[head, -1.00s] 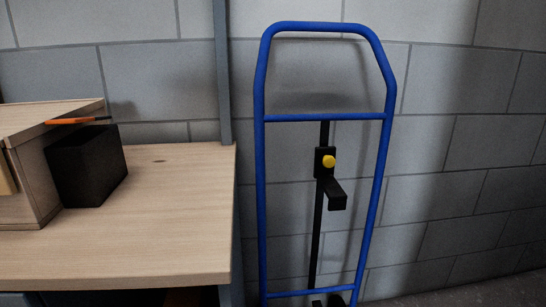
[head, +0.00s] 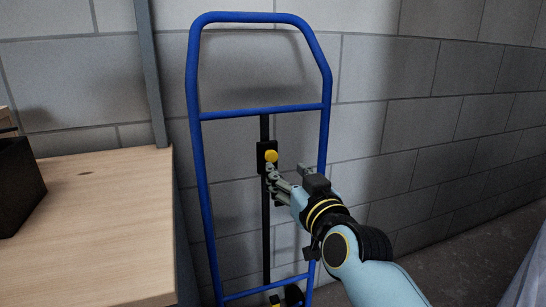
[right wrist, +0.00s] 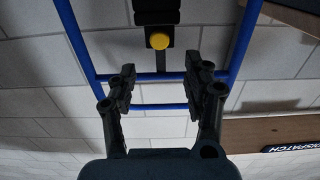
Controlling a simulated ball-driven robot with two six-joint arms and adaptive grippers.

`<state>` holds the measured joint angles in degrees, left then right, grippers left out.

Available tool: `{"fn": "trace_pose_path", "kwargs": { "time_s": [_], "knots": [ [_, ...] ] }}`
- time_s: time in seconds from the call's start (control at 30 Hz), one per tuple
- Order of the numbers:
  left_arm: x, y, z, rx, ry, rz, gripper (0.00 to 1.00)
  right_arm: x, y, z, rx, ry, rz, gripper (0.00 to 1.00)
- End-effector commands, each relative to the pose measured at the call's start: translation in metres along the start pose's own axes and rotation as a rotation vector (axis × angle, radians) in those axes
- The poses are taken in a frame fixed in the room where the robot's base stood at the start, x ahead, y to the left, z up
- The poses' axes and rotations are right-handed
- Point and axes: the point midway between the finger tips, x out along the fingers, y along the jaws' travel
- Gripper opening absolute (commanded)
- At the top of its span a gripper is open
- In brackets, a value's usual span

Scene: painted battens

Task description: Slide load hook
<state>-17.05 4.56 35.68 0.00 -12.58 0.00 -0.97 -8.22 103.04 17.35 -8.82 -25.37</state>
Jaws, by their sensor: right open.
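The load hook (head: 262,160) is a black block with a yellow knob (head: 271,156) on a vertical black rail (head: 266,238) of a blue hand truck (head: 193,150). It sits a little below the upper crossbar. My right gripper (head: 287,172) is open in front of the hook, just below and right of the knob, and hides the hook's lower arm. In the right wrist view the open fingers (right wrist: 161,82) have nothing between them. The knob (right wrist: 159,41) shows beyond their tips, roughly centred, with the black block (right wrist: 157,12) above it. My left gripper is out of view.
A wooden table (head: 90,220) with a black box (head: 18,185) stands at the left, beside a grey post (head: 148,70). A grey block wall (head: 430,110) is close behind the hand truck. Bare floor shows at the lower right.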

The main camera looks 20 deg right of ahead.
Motion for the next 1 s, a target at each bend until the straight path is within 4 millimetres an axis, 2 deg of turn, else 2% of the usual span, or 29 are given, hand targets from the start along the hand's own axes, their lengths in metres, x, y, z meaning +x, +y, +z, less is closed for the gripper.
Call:
{"fn": "trace_pose_path", "kwargs": {
  "time_s": [0.2,0.4,0.6,0.83,1.0],
  "knots": [
    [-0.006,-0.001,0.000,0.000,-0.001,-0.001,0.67,0.046,0.000,-0.002,-0.002,0.001,0.000,0.50],
    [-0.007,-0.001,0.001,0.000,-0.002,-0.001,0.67,0.077,0.000,0.000,-0.001,-0.001,0.000,0.50],
    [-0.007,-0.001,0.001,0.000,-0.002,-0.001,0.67,0.089,0.000,0.001,0.000,-0.001,0.001,0.50],
    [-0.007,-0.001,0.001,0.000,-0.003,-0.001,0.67,0.089,0.000,0.001,0.000,-0.001,0.001,0.50],
    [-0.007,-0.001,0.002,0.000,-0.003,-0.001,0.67,0.089,0.000,0.001,0.000,-0.001,0.001,0.29]
  ]
}}
